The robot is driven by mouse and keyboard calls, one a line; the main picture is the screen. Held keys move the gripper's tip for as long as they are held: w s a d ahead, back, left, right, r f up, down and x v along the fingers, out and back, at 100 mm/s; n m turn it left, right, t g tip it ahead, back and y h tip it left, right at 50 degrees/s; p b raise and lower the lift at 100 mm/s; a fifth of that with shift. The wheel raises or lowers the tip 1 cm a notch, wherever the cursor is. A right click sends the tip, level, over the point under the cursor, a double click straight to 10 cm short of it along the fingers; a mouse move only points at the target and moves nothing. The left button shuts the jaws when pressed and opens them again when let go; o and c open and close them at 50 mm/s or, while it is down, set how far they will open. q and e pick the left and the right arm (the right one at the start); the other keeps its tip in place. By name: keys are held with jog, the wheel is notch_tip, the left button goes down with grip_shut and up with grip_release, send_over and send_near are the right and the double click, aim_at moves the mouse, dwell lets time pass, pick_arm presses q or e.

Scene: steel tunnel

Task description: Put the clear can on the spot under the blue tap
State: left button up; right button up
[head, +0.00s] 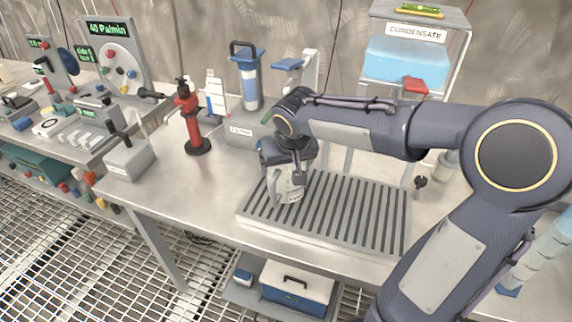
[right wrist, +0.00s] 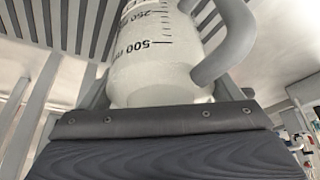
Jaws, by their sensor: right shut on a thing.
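The clear can (head: 291,187) is a translucent jug with a handle, and it shows over the left part of the slatted drain tray (head: 378,228). In the right wrist view the can (right wrist: 150,65) shows dark volume marks and a grey handle. My right gripper (head: 284,180) is shut on the can, which looks about upright. I cannot tell whether the can touches the slats. A blue tap-like part (head: 287,64) on a pale post stands behind my right arm; its lower part and any spot beneath it are hidden. My left gripper is not in view.
A condensate tank (head: 405,62) with a red tap (head: 415,86) stands at the back right. A blue-capped filter cylinder (head: 248,78) and a red pump-like stand (head: 192,115) are behind and left of the tray. A grey box (head: 128,158) sits further left. Bare bench lies between.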

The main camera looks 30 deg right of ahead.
jog(key=shift+f, duration=0.15)
jog(key=o, duration=0.9)
jog(key=shift+o, duration=0.2)
